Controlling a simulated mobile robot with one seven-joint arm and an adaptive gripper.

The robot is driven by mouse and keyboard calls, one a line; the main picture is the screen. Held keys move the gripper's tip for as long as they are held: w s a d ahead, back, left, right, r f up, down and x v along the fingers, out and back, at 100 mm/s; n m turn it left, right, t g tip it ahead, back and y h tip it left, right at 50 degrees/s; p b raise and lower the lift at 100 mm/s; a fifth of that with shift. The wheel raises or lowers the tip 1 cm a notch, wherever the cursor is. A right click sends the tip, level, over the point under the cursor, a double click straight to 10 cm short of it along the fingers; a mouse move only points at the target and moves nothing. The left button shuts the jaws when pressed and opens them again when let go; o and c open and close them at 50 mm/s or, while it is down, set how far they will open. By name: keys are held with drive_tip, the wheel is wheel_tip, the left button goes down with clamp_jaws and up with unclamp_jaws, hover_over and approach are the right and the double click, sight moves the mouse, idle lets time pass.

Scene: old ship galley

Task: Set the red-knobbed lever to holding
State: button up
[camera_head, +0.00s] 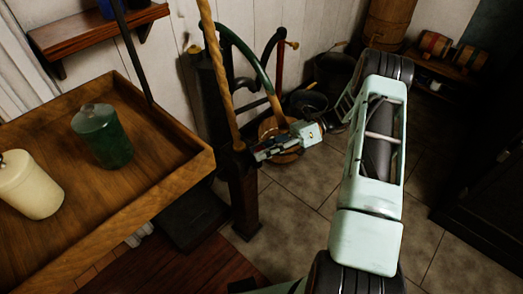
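My gripper (259,154) is in the middle of the camera_head view, pointing left at the top of a dark post (243,195). Its fingertips are close to the post top and the foot of a tan rod (222,85); I cannot tell whether they touch. The fingers are small and dark, so open or shut is unclear. No red knob shows clearly.
A wooden tray-like table (150,185) at left bears a green lidded jar (103,137) and a cream jar (29,185). A curved green bar (247,47) and a wooden bucket (275,128) are behind my gripper. Tiled floor (300,222) is open at centre right.

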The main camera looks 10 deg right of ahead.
drive_tip(key=v, duration=1.2)
idle(0.5)
